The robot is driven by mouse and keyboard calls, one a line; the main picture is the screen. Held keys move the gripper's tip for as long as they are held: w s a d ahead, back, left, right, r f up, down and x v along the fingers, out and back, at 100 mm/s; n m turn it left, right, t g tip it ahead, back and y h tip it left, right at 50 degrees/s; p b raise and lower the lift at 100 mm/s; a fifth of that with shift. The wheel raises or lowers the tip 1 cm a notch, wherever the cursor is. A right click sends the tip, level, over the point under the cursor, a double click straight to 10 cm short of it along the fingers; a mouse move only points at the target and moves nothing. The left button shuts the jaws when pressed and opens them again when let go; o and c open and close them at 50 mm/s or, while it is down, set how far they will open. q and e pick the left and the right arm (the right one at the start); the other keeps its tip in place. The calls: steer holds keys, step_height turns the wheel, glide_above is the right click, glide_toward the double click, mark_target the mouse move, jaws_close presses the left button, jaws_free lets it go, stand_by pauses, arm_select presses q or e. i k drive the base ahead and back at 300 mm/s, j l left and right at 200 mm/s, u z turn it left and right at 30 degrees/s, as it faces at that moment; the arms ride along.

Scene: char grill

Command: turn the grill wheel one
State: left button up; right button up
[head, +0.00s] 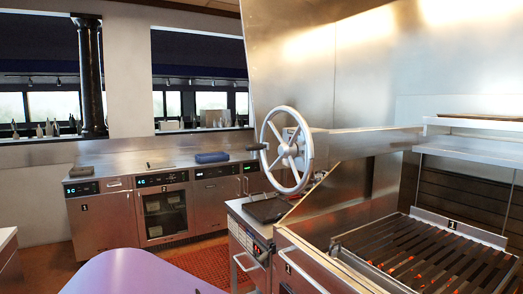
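The grill wheel (287,151) is a light grey spoked wheel with a dark handle (257,147) sticking out at its left side. It is mounted on the left end of a metal housing above the grill. The grill grate (428,258) lies at the lower right, with dark bars and glowing orange spots under them. A small plate marked 1 (453,224) stands at the back of the grate. Neither of my grippers shows in the head view.
A steel counter (140,160) with ovens and drawers runs along the back left wall. A dark pan-like object (266,208) lies on the side counter below the wheel. A red floor mat (205,264) lies in front of the back counter. A purple rounded surface (140,274) fills the bottom left.

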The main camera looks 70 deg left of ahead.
mark_target(289, 150)
steer(key=k+j+u, duration=0.2)
steer(key=j, duration=2.15)
steer(key=i+j+u, duration=0.25)
steer(key=j, duration=2.05)
steer(key=k, duration=0.25)
